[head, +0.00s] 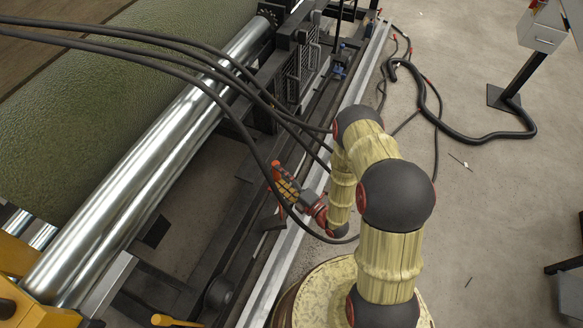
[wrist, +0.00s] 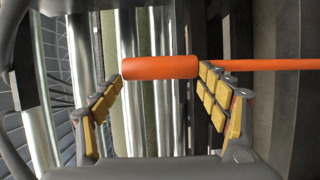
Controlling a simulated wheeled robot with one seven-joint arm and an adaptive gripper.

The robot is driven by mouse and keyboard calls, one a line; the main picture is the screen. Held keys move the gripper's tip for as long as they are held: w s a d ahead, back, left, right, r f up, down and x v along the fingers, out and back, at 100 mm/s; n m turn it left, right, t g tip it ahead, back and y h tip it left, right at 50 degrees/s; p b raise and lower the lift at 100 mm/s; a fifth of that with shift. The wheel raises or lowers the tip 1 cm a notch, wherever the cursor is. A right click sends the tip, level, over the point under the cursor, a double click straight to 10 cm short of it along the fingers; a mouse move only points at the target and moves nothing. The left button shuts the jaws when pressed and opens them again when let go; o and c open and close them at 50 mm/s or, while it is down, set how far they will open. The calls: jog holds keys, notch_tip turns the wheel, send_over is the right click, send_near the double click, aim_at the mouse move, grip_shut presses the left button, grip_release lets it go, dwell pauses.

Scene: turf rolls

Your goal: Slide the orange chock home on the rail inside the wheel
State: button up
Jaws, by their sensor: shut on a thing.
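My gripper (head: 287,190) is beside the dark machine frame, above the long pale rail. In the wrist view its yellow-padded fingers (wrist: 165,95) are shut on an orange bar (wrist: 160,67). The bar has a thick rounded part between the fingers and a thin rod running right, past the right finger. I cannot tell whether it is the chock itself or its handle. A little orange-red shows at the fingertips in the head view. A dark round part (head: 219,292), possibly a wheel, sits low on the frame. How the chock sits on its rail is hidden.
A shiny roller (head: 150,165) and green turf (head: 160,75) lie to the left. Black hoses (head: 190,55) cross above the frame close to my arm. A post with a grey box (head: 541,35) and a thick cable (head: 450,132) stand at the right. Concrete floor (head: 510,200) is mostly clear.

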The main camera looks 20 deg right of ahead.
jog(key=s+a+f+n+g+y+b, duration=0.1)
jog(key=s+a+n+g+y, duration=0.45)
jog(key=s+g, duration=0.3)
jog(key=s+a+n+g+y, duration=0.45)
jog(key=s+n+g, duration=0.25)
jog(key=s, duration=0.3)
jog(key=shift+w+a, duration=4.35)
jog(key=shift+a, duration=0.95)
jog(key=s+a+f+b, duration=0.2)
jog(key=s+a, duration=0.1)
jog(key=s, duration=0.1)
jog(key=shift+a+f, duration=0.35)
jog(key=shift+m, duration=0.25)
jog(key=o, duration=2.2)
